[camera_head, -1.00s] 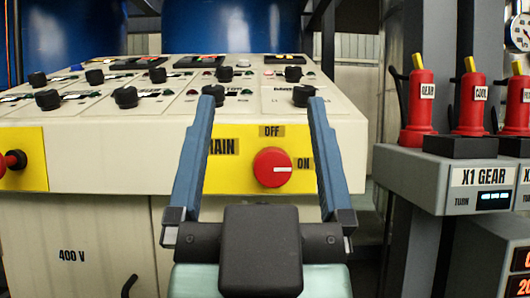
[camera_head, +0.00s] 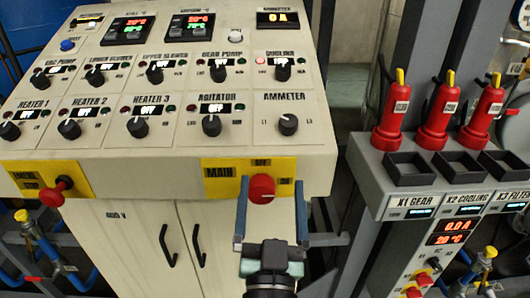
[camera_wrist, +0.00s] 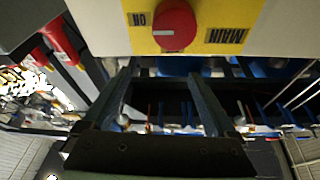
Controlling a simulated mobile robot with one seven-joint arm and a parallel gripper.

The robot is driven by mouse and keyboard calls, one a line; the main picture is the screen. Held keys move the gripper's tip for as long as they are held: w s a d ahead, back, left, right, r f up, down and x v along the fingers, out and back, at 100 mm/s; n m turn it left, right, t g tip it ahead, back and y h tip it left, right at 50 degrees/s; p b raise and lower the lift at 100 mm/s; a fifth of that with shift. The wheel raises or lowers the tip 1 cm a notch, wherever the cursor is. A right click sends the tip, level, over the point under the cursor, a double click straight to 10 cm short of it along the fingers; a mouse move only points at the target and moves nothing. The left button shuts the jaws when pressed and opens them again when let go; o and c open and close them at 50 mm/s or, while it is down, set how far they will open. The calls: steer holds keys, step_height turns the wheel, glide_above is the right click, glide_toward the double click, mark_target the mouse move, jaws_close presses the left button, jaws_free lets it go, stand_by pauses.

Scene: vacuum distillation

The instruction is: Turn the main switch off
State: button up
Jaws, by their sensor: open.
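The main switch (camera_head: 262,188) is a round red knob on a yellow plate (camera_head: 222,178) marked MAIN, low on the front of the cream control panel. In the wrist view the knob (camera_wrist: 176,27) is at the top, and its white line points toward the ON label (camera_wrist: 138,19). The OFF label (camera_head: 261,162) is above the knob in the head view. My gripper (camera_head: 270,186) is open and empty, its two blue-grey fingers appearing either side of the knob in the head view. In the wrist view my gripper (camera_wrist: 160,78) is below the knob, apart from it.
A red emergency stop button (camera_head: 52,194) sits on another yellow plate at the panel's left. Several black knobs cover the sloping top. A grey unit (camera_head: 398,206) with red extinguisher-shaped pieces (camera_head: 440,112) stands at the right. Cabinet door handles (camera_head: 166,246) are below the panel.

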mark_target(263, 194)
steer(key=s+f+g+y+p, duration=0.3)
steer(key=s+p, duration=0.7)
steer(key=p, duration=0.8)
steer(key=shift+g+h, duration=0.3)
steer(key=shift+h, duration=0.3)
steer(key=w, duration=0.4)
steer(key=w+a+p, duration=0.1)
steer(key=w, duration=0.8)
steer(key=shift+a+f, duration=0.15)
steer(key=shift+f, duration=0.15)
steer(key=shift+c, duration=0.2)
steer(key=c, duration=1.3)
steer(key=shift+n, duration=0.3)
steer(key=shift+c, duration=0.2)
